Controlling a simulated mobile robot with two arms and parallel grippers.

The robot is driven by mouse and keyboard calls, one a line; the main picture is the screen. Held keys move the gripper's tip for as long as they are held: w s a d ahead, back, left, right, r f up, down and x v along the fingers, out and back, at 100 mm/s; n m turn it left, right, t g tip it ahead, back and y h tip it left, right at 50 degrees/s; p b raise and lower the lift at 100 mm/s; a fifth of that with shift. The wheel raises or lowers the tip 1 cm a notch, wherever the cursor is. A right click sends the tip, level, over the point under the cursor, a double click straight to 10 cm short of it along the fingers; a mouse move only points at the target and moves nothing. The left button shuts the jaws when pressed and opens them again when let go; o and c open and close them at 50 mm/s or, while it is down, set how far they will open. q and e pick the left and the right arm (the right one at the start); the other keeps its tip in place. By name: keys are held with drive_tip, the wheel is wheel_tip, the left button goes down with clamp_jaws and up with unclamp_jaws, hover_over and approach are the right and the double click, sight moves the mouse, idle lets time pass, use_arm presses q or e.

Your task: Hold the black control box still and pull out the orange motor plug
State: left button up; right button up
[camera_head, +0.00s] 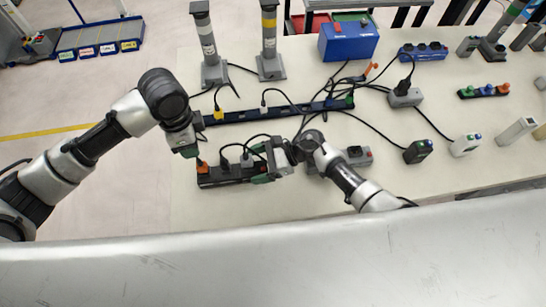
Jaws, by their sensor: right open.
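The black control box (232,179) lies near the table's front edge, left of centre. The orange motor plug (202,168) stands in its left end, with a dark cable at it. Other plugs with dark cables sit along the box to the right of the orange one. My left gripper (188,151) is above and just left of the orange plug; its fingers are too small to tell open from shut. My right gripper (266,165) is open at the box's right end, with its fingers close around that end; contact cannot be told.
A dark blue rail (275,111) with plugged cables lies behind the box. Two grey posts (213,70) (270,65) stand at the back left. A blue box (348,42), a grey connector block (404,98) and small switch boxes (418,152) lie to the right. Loose cables cross the middle.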

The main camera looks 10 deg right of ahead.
sight(233, 173)
drive_tip(key=shift+x, duration=1.1)
use_arm(q)
drive_tip(key=shift+c, duration=0.2)
use_arm(e)
drive_tip(key=c, duration=1.1)
